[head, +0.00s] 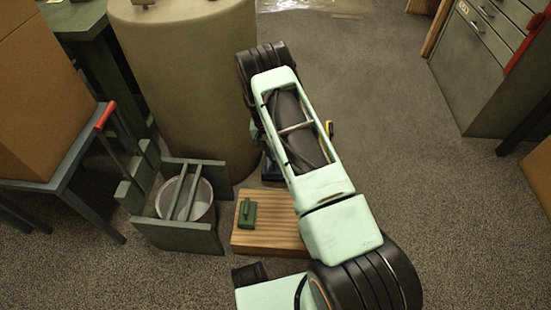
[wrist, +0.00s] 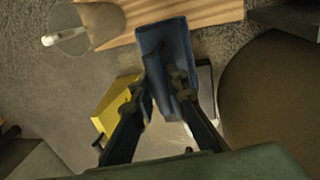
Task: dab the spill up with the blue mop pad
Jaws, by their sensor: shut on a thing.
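The blue mop pad (wrist: 163,42) is between the fingers of my gripper (wrist: 166,84) in the wrist view, and the fingers are shut on it. In the head view only a dark blue bit of it (head: 271,172) shows, low beside the tan drum, with my arm covering the rest. In the wrist view the pad overlaps the edge of the wooden board; I cannot tell whether it touches anything below. A shiny wet-looking patch (head: 312,5) lies on the floor at the top of the head view. I cannot tell for sure that it is the spill.
The wooden board (head: 270,238) carries a green block (head: 247,213). A grey-white bucket (head: 187,198) in a green frame stands left of it, and the tan drum (head: 190,90) behind. A yellow object (wrist: 117,104) is near my gripper. Open carpet lies to the right.

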